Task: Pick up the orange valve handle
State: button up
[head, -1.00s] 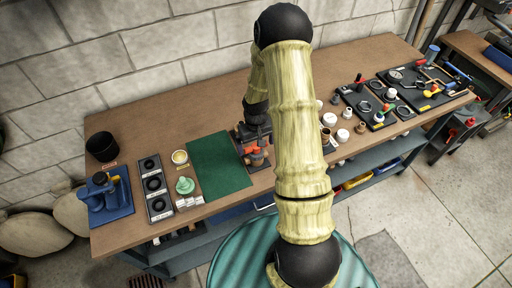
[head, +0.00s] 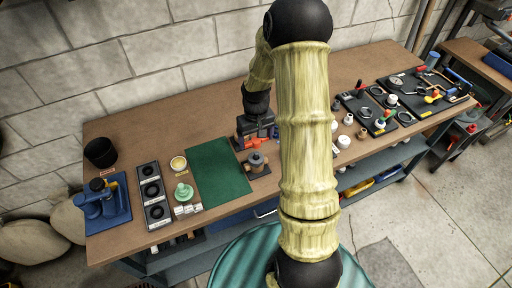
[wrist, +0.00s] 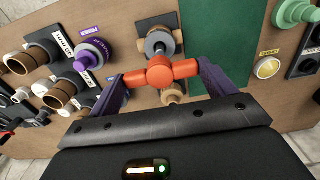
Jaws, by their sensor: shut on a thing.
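The orange valve handle (wrist: 160,72) is a cross-shaped piece with a round hub. In the wrist view it spans between the two purple fingers of my gripper (wrist: 161,75), which is shut on it by its side arms. In the head view the handle (head: 248,143) shows small below my gripper, just behind the wooden fitting with a grey ring (head: 257,158). In the wrist view this fitting (wrist: 160,42) stands behind the handle and is partly hidden by it. The handle looks apart from the fitting, but the exact gap is hard to tell.
A green mat (head: 220,172) lies left of the fitting on the brown bench. Further left are a yellow-topped cup (head: 178,163), a light green knob (head: 184,192) and a blue stand (head: 103,203). Several pipes and a purple valve (wrist: 92,53) stand on the other side.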

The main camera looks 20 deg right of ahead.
aim_at(256, 140)
jog(key=shift+r, duration=1.7)
